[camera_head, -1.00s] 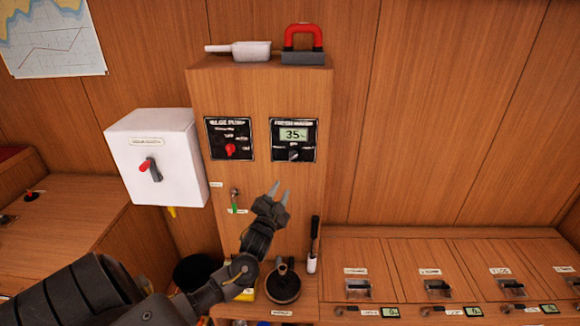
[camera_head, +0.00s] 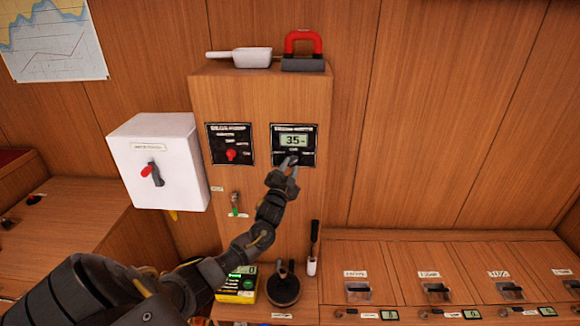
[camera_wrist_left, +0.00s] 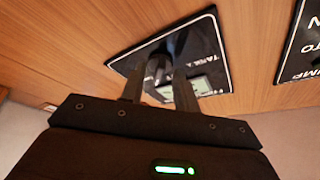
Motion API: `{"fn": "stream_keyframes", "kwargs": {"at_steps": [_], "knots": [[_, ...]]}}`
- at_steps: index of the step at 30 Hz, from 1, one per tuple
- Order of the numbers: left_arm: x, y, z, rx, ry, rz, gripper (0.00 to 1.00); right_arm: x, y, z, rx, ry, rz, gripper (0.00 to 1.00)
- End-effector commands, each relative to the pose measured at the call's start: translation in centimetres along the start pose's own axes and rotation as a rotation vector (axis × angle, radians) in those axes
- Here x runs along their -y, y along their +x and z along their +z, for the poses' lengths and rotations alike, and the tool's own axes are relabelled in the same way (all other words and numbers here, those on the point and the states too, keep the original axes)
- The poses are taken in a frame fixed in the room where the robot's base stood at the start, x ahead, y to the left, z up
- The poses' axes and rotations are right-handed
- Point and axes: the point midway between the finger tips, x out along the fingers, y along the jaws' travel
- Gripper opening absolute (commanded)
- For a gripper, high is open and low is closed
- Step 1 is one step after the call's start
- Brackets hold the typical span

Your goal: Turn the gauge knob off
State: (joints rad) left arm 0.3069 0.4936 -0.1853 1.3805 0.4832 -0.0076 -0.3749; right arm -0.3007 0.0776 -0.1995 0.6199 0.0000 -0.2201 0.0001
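The gauge panel (camera_head: 308,131) is a black plate on the wooden column, with a lit display reading 35. Its small dark knob (camera_head: 291,159) sits below the display, partly hidden by my left gripper (camera_head: 286,168). The left fingertips are at the knob. In the left wrist view the panel (camera_wrist_left: 217,60) appears upside down. There the two fingers of my left gripper (camera_wrist_left: 160,78) stand apart, with the dark knob (camera_wrist_left: 157,65) between their tips. I cannot tell whether they touch it. My right gripper is not in view.
The bilge pump panel (camera_head: 230,143) with a red knob is just left of the gauge. A white switch box (camera_head: 175,185) hangs further left. A key switch (camera_head: 235,199) is below. A white scoop (camera_head: 240,56) and a red-handled magnet-like object (camera_head: 303,62) lie on top.

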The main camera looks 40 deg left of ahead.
Motion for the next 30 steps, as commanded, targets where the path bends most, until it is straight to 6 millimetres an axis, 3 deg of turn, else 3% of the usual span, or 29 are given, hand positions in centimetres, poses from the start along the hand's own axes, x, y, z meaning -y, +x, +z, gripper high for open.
{"fn": "stream_keyframes", "kwargs": {"at_steps": [10,18,30], "knots": [[-0.05,0.44,0.0,0.0,-0.001,0.001,0.31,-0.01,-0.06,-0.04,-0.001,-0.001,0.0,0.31],[-0.03,0.41,0.01,0.0,0.0,0.001,0.0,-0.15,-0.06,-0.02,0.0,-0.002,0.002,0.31],[-0.26,0.35,0.13,0.0,-0.046,-0.019,0.0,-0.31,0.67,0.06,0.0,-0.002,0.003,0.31]]}}
